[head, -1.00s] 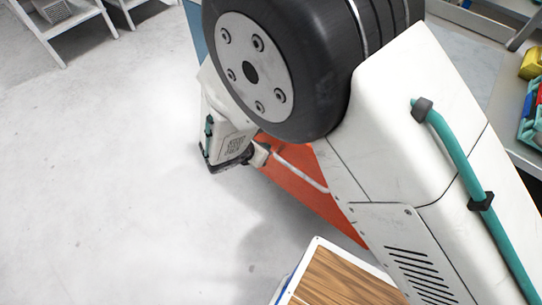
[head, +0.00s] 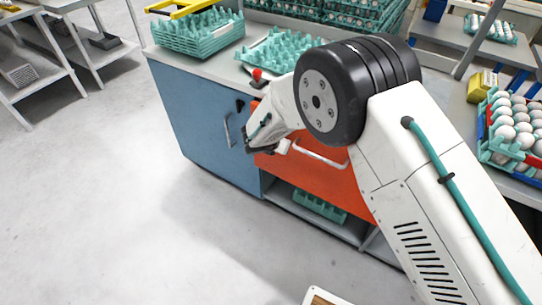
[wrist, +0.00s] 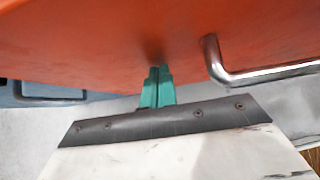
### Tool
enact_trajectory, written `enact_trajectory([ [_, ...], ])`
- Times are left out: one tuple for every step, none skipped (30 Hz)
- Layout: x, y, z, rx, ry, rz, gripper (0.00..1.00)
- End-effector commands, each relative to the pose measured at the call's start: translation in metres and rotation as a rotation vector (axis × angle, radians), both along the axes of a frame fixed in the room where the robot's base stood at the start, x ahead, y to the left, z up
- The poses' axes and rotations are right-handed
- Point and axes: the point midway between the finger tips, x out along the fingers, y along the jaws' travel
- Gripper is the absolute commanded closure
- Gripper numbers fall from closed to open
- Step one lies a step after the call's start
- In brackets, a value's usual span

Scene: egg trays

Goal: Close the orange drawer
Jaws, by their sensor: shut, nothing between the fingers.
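The orange drawer (head: 330,174) is in the cabinet's front, right of a blue door, with a pale bar handle (head: 320,155) across it. My arm covers part of it, and I cannot tell whether its front is flush. My gripper (head: 264,149) is at the front's left part, beside the handle's left end. In the wrist view, the gripper's green fingers (wrist: 157,88) are shut and empty. Their tips meet or nearly meet the orange face (wrist: 110,40), left of the metal handle (wrist: 262,76). I cannot tell contact for sure.
The blue door (head: 200,125) is left of the drawer. Green egg trays (head: 196,36) stand on the cabinet top, near a red knob (head: 257,74). An open shelf (head: 352,232) lies below the drawer. The grey floor (head: 120,210) at left is clear.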

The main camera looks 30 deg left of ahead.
Motion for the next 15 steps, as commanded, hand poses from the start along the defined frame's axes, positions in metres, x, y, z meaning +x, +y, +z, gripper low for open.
enact_trajectory([
  [0.010, -0.002, 0.000, 0.002, 0.000, -0.005, 1.00],
  [0.015, -0.002, 0.000, 0.001, 0.000, -0.004, 1.00],
  [0.021, -0.002, 0.000, 0.002, -0.001, -0.004, 1.00],
  [0.025, -0.002, 0.000, 0.001, -0.001, -0.003, 1.00],
  [0.029, -0.003, 0.000, 0.001, 0.000, -0.002, 1.00],
  [0.033, -0.003, 0.000, 0.001, 0.000, -0.002, 1.00],
  [0.036, -0.003, 0.000, 0.001, 0.000, -0.002, 1.00],
  [0.039, -0.003, 0.000, 0.001, 0.000, -0.001, 1.00],
  [0.041, -0.003, 0.000, 0.001, 0.000, -0.001, 1.00],
  [0.043, -0.003, 0.000, 0.001, 0.000, -0.001, 1.00],
  [0.044, -0.003, 0.000, 0.001, 0.000, -0.001, 1.00],
  [0.046, -0.003, 0.000, 0.001, 0.000, -0.001, 1.00],
  [0.047, -0.003, 0.000, 0.001, 0.000, -0.001, 1.00],
  [0.048, -0.003, 0.000, 0.002, 0.000, -0.001, 1.00],
  [0.049, -0.004, 0.001, 0.003, -0.001, -0.001, 1.00],
])
